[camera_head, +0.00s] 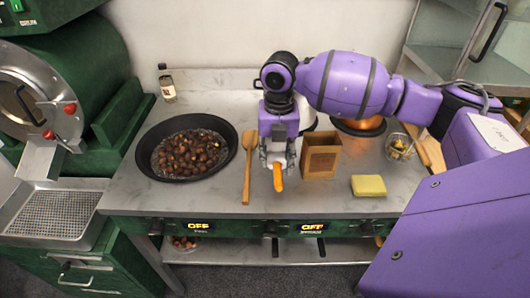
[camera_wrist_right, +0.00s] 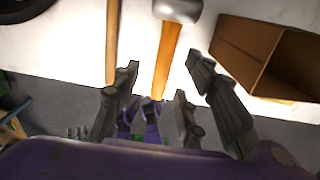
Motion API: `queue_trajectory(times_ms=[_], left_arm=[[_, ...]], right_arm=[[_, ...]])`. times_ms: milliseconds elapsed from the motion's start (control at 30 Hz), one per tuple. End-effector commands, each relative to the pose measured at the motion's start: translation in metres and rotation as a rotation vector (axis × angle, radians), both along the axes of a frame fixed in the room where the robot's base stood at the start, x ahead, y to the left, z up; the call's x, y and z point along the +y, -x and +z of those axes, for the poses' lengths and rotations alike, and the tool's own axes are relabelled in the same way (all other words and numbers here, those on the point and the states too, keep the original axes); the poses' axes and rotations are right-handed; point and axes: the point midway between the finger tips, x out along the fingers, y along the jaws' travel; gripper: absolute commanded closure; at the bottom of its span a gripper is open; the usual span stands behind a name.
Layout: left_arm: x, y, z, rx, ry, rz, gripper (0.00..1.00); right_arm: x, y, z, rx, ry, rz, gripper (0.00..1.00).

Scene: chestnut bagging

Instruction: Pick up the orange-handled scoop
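The orange-handled scoop shows its orange handle (camera_head: 278,178) at the counter's front, below my right gripper in the head view. In the right wrist view its handle (camera_wrist_right: 166,60) runs up to a grey metal head (camera_wrist_right: 178,10); the head is hidden behind my gripper in the head view. My right gripper (camera_head: 277,160) points down over the scoop. In the wrist view the right gripper's fingers (camera_wrist_right: 163,66) are spread apart, one on each side of the handle, with gaps showing. I cannot tell how far above the handle they are. My left gripper is not in view.
A wooden spatula (camera_head: 247,165) lies close on the left, beside a black pan (camera_head: 150,170) of chestnuts. An open brown box (camera_head: 320,156) stands close on the right. A yellow sponge (camera_head: 368,186) and a glass (camera_head: 399,147) are farther right. The counter's front edge is near.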

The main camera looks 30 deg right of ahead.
Motion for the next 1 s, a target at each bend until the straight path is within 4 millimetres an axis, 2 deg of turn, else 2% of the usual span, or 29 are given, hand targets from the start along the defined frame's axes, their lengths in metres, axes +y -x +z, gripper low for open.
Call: queue_trajectory(times_ms=[133, 400, 700, 967, 1000], left_arm=[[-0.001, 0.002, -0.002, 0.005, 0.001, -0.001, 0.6], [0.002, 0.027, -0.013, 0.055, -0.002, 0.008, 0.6], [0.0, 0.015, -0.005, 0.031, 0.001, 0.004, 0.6], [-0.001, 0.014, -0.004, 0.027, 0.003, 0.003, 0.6], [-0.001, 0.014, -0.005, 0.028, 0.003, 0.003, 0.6]], right_arm=[[-0.001, 0.001, -0.007, 0.005, 0.002, 0.003, 0.61], [-0.002, 0.0, -0.032, 0.002, 0.0, 0.001, 0.61], [-0.007, 0.0, -0.073, 0.002, 0.001, 0.001, 0.61], [-0.008, 0.0, -0.077, 0.0, 0.001, 0.002, 0.61], [-0.008, 0.0, -0.077, 0.0, 0.001, 0.002, 0.66]])
